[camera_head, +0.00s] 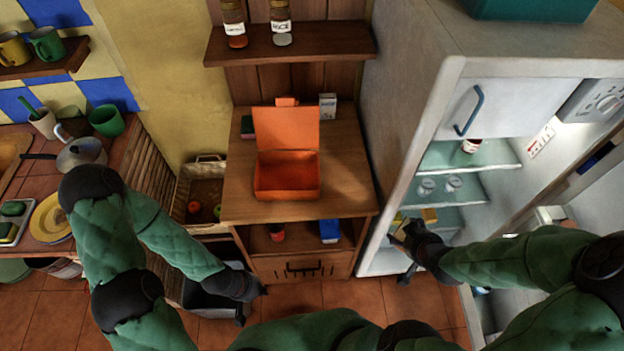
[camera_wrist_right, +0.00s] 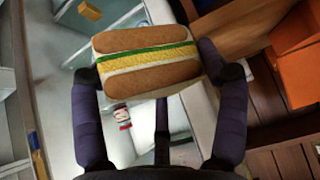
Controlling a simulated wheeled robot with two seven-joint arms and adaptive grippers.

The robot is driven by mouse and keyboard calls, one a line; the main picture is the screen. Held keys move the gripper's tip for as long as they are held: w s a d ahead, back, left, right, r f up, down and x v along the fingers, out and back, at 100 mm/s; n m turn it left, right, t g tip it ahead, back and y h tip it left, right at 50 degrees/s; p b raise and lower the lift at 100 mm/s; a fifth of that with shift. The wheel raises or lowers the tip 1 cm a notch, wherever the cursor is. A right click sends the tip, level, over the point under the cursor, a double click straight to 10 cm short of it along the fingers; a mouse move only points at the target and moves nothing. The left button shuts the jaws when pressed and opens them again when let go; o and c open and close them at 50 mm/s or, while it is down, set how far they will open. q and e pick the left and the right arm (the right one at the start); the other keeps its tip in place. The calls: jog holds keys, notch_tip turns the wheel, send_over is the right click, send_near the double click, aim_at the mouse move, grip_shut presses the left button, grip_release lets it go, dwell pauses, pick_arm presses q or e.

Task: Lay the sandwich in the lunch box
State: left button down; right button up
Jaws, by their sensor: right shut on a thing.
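The sandwich (camera_wrist_right: 146,64), two brown slices with green and yellow filling, is held between the two fingers of my right gripper (camera_wrist_right: 150,82) in the right wrist view. In the head view my right gripper (camera_head: 404,236) is at the open fridge's left edge, to the right of and lower than the lunch box; the sandwich is hard to make out there. The orange lunch box (camera_head: 287,190) stands on the wooden cabinet with its lid (camera_head: 286,128) raised at the back; its inside looks empty. My left gripper (camera_head: 254,305) hangs low in front of the cabinet, fingers apart and empty.
The fridge (camera_head: 410,120) has glass shelves with jars (camera_head: 471,146) on them. The wooden cabinet top (camera_head: 345,180) is clear right of the box; a small white carton (camera_head: 327,104) stands behind it. A wall shelf (camera_head: 340,45) with two jars hangs above.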

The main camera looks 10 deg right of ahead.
jog(key=shift+n+y, duration=0.3)
jog(key=shift+n, duration=0.2)
jog(key=w+a, duration=0.4)
jog(key=w, duration=0.1)
jog(key=w+a, duration=0.5)
jog(key=w+a+f, duration=0.1)
jog(key=w+a, duration=0.4)
jog(key=shift+w+a, duration=0.15)
jog(key=shift+w, duration=0.15)
jog(key=shift+s, duration=0.1)
